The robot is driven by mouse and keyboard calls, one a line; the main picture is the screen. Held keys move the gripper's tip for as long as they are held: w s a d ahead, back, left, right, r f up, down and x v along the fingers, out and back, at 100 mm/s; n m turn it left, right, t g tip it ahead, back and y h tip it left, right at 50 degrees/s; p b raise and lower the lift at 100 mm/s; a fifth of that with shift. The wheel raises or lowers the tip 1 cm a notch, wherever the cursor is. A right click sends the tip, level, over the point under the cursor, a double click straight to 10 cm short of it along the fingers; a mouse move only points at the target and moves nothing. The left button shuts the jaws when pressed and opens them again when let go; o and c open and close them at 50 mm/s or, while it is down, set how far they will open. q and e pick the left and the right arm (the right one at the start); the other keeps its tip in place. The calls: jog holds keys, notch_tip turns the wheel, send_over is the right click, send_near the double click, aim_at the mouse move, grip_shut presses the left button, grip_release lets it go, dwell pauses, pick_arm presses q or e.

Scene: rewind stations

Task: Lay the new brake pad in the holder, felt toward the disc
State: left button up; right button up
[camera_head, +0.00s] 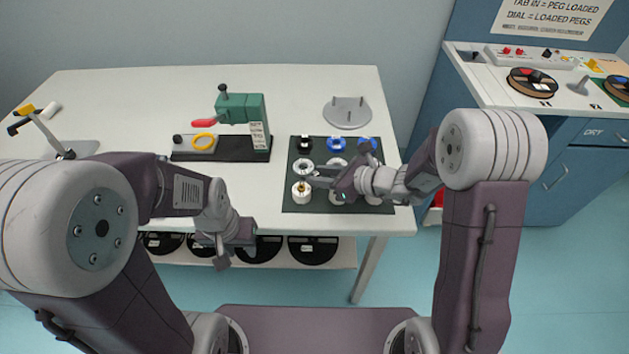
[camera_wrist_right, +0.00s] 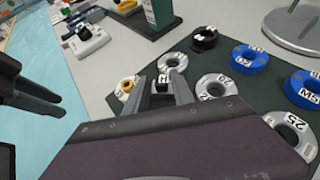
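I cannot make out a brake pad, its felt or its holder for certain in either view. A green bench device (camera_head: 240,108) with a red handle stands on a black base at the middle of the table. A round grey plate with upright pegs (camera_head: 347,113) stands at the back right. My right gripper (camera_head: 311,181) is low over the dark mat, among the rings. In the right wrist view its two fingers (camera_wrist_right: 163,90) are apart, with a small labelled white-and-black thing seen between them. My left gripper (camera_head: 224,254) hangs in front of the table's front edge; its fingertips are unclear.
The dark mat (camera_head: 287,205) carries several white rings, a black ring (camera_head: 304,143), blue rings (camera_head: 336,143) and a white piece with a brass core (camera_head: 302,191). Reels stand on the lower shelf.

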grip_shut()
jog(key=shift+r, duration=0.15)
jog(key=shift+r, duration=0.3)
jog(key=s+d+r+p, duration=0.4)
jog(key=s+d+r, duration=0.3)
jog(key=s+r, duration=0.2)
jog(key=shift+s+d+r, duration=0.15)
jog(key=shift+d+r, duration=0.05)
jog(key=shift+r, duration=0.4)
